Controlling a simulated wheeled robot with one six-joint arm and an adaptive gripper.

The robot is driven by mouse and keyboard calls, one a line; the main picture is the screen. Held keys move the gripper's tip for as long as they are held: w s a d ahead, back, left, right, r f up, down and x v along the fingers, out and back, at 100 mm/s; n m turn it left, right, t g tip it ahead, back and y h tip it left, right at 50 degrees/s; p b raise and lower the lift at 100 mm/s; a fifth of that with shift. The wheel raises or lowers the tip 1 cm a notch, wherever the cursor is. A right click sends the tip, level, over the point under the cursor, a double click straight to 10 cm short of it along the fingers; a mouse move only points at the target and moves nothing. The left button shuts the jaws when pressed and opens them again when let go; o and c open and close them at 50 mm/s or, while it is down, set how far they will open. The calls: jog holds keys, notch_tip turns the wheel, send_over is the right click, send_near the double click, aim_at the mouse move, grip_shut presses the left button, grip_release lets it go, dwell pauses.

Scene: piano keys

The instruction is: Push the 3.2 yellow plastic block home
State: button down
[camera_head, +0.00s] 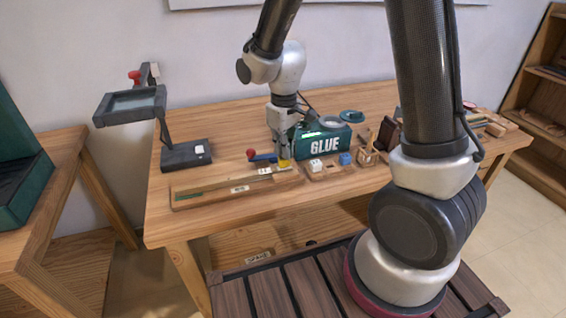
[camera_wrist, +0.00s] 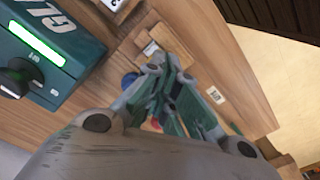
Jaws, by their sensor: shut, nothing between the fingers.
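A small yellow block (camera_head: 284,163) shows in the head view at the right end of a long wooden tray (camera_head: 215,199) near the table's front edge. My gripper (camera_head: 285,155) points down right at the block, its tips touching or just above it; I cannot tell which. In the wrist view my gripper (camera_wrist: 165,72) is shut with nothing between its fingers. Its fingers hide much of what lies beneath, and I cannot make out the yellow block clearly there.
A green GLUE box (camera_head: 324,144) stands close behind and right of my gripper. A red-and-blue piece (camera_head: 263,157) lies just left. White (camera_head: 316,165) and blue (camera_head: 345,158) cubes sit to the right. A dark stand (camera_head: 186,155) is at the left.

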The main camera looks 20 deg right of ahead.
jog(key=shift+f, duration=0.7)
dwell(0.8)
jog(key=shift+r, duration=3.55)
jog(key=shift+s+d, duration=0.1)
jog(key=shift+s, duration=0.2)
jog(key=s+d+r+m+t, duration=0.4)
jog(key=s+d+r+m, duration=0.2)
jog(key=s+d+r, duration=0.8)
jog(key=s+r, duration=0.1)
jog(key=s, duration=0.3)
jog(key=shift+s+d+r, duration=0.15)
jog(key=shift+s+d, duration=0.05)
jog(key=shift+d, duration=0.15)
